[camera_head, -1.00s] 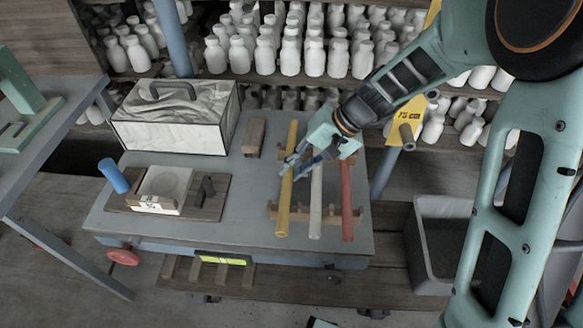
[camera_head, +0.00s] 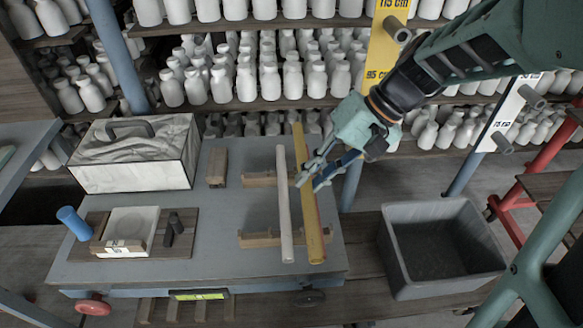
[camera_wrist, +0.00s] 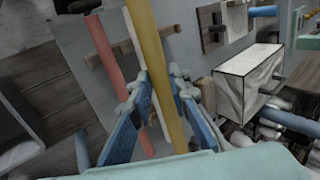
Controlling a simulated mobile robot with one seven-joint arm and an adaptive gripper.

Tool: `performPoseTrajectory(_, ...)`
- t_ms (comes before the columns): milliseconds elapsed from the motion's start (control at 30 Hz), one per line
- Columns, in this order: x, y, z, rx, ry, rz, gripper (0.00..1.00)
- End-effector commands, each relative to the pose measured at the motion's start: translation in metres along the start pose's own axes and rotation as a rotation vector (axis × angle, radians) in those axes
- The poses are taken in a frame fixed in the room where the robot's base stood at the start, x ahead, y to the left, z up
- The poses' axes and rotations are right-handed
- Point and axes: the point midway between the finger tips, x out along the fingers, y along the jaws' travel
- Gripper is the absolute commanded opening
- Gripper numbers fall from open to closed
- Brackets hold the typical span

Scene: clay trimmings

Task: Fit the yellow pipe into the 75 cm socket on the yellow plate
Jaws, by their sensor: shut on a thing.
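My gripper (camera_head: 308,178) is shut on the yellow pipe (camera_head: 301,150). The pipe stands clear of its old place in the rack, right of the white pipe (camera_head: 284,205) in the head view. In the wrist view the yellow pipe (camera_wrist: 155,45) runs between my two blue fingers (camera_wrist: 163,92). The yellow plate (camera_head: 380,50) stands upright behind my arm, with 115 cm and 95 cm labels and a socket (camera_head: 398,32) near the upper label. Its lower part and the 75 cm socket are hidden by my arm.
The red pipe (camera_wrist: 105,50) lies left of the white pipe in the wrist view. A white plate (camera_head: 508,108) with grey sockets stands right of the yellow plate. A grey bin (camera_head: 388,235) stands right of the table (camera_head: 120,275). Shelves of white bottles (camera_head: 290,85) are behind.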

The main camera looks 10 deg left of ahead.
Motion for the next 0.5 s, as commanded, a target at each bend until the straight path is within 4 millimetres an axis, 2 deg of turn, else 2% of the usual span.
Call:
performPoseTrajectory(167, -0.011, 0.006, 0.006, 0.001, 0.001, 0.000, 0.00)
performPoseTrajectory(300, -0.015, 0.015, 0.002, 0.013, 0.008, -0.001, 0.00)
performPoseTrajectory(367, -0.019, 0.025, -0.004, 0.029, 0.018, -0.001, 0.00)
performPoseTrajectory(500, -0.036, 0.068, -0.025, 0.091, 0.058, -0.002, 0.00)
